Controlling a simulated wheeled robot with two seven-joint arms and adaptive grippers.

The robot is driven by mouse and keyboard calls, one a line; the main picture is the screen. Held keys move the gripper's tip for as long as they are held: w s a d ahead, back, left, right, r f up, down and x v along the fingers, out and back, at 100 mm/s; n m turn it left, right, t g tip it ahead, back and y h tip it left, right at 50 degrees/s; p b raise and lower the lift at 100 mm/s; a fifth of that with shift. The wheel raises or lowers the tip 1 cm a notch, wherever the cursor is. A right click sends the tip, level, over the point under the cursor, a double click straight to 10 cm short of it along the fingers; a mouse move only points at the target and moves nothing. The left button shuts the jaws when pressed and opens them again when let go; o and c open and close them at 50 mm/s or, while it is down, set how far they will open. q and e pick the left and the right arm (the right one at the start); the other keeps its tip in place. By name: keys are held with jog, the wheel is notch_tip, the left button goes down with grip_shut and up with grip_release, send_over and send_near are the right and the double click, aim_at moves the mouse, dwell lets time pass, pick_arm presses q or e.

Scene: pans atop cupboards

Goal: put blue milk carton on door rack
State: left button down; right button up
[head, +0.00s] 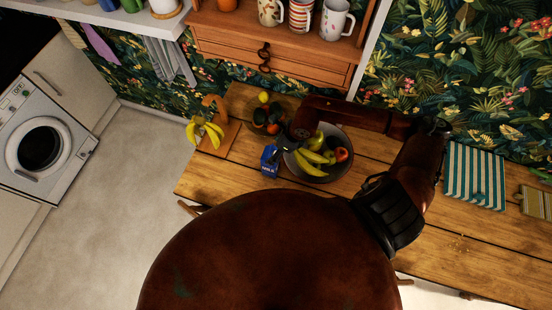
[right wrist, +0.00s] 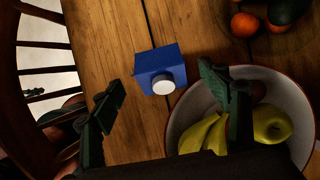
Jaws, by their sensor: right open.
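The blue milk carton (head: 269,161) stands on the wooden table, just left of the fruit bowl. In the right wrist view, the carton (right wrist: 156,62) shows its white round cap towards the camera. My right gripper (head: 281,151) is beside the carton in the head view. In the right wrist view, my right gripper (right wrist: 162,93) is open and empty, with one finger on either side of the carton's line and the carton beyond the fingertips. Its right finger overlaps the bowl in the picture. No door rack shows. My left gripper is not in view.
The bowl (head: 318,172) of bananas, apples and other fruit is close to the carton. A banana stand (head: 206,130) and a plate of fruit are nearby. A wooden chair (right wrist: 32,60) stands at the table edge. The table's right half is mostly clear.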

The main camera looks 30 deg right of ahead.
aim_at(272, 150)
jog(key=shift+p+x, duration=0.55)
jog(key=shift+x, duration=1.6)
jog(key=shift+w+a, duration=0.1)
jog(key=shift+w, duration=0.05)
jog(key=c, duration=1.9)
jog(key=shift+w+r, duration=0.15)
grip_shut()
